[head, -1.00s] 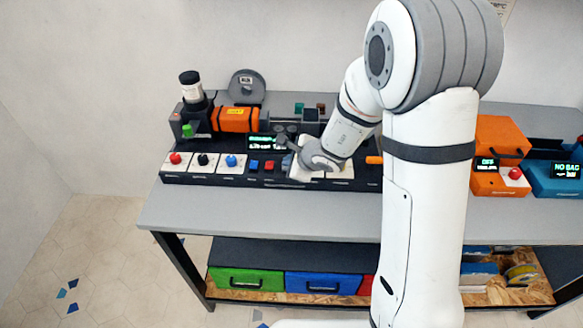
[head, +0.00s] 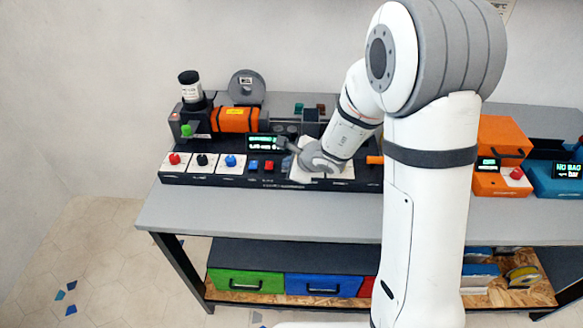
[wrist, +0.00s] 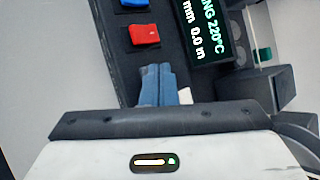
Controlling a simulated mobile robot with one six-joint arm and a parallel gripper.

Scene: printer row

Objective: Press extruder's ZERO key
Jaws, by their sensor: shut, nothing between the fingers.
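The extruder (head: 236,120) stands at the left end of the bench, with a dark control panel along its front. A blue key (head: 253,166) and a red key (head: 269,167) sit below its lit display (head: 263,142). The key labels are too small to read, so I cannot tell which is ZERO. In the wrist view my gripper (wrist: 158,72) has its blue-grey fingers together and empty. The red key (wrist: 144,34) lies just beyond the fingertips, seemingly apart from them, with the blue key (wrist: 134,3) farther off.
Red, black and blue knobs (head: 202,160) on white plates line the panel's left. The display (wrist: 204,30) shows 220°C and 0.0 in the wrist view. An orange box (head: 500,140) and a blue unit (head: 557,180) stand to the right. The bench's front strip (head: 270,210) is clear.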

